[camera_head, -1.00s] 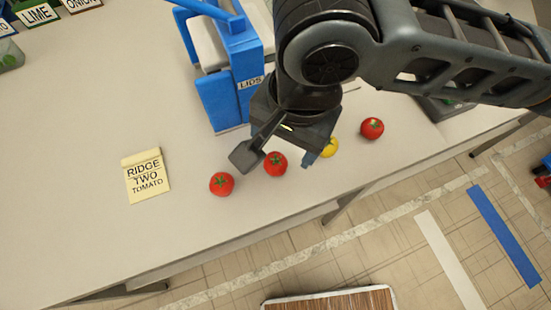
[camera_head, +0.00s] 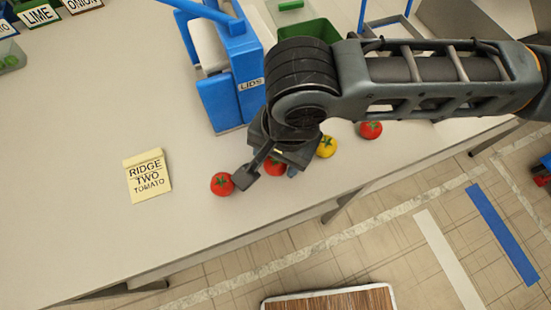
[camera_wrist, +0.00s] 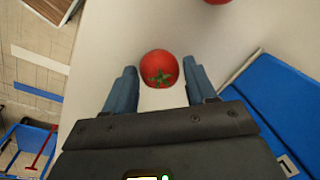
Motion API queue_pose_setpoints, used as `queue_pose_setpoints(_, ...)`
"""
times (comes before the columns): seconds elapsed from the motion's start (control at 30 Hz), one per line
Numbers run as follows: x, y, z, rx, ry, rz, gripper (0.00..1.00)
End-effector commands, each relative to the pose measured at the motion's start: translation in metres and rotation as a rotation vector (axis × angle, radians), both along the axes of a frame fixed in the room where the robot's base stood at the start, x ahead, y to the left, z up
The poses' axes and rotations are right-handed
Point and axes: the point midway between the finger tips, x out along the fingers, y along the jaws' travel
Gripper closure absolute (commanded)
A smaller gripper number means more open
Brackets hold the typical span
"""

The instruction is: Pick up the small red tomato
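Three red tomatoes lie on the table in the head view: one at the left (camera_head: 222,184), one under my gripper (camera_head: 275,168) and partly hidden by it, and one at the right (camera_head: 371,129). They look alike in size there. My gripper (camera_head: 269,175) is open and empty, low over the middle red tomato. In the wrist view that tomato (camera_wrist: 160,66) sits between and slightly beyond the fingertips, its green stem showing. I cannot tell whether the fingers touch it. Another red tomato (camera_wrist: 217,1) is cut off at the top edge.
A yellow tomato (camera_head: 327,147) lies just right of my gripper. A blue stand labelled LIDS (camera_head: 232,90) rises behind it, with a green crate (camera_head: 315,28) beyond. A note reading RIDGE TWO TOMATO (camera_head: 147,175) lies on the left.

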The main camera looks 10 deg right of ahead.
Motion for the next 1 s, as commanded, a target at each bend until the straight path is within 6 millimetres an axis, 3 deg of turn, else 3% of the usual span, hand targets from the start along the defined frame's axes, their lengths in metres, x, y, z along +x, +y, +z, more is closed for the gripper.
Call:
queue_pose_setpoints(0.07,0.000,0.000,0.000,0.000,0.000,0.000,0.52)
queue_pose_setpoints(0.4,0.000,0.000,0.000,0.000,0.000,0.000,0.84)
queue_pose_setpoints(0.77,0.000,0.000,0.004,0.001,0.000,0.000,0.85)
queue_pose_setpoints(1.0,0.000,0.001,0.035,0.004,-0.001,0.000,0.85)
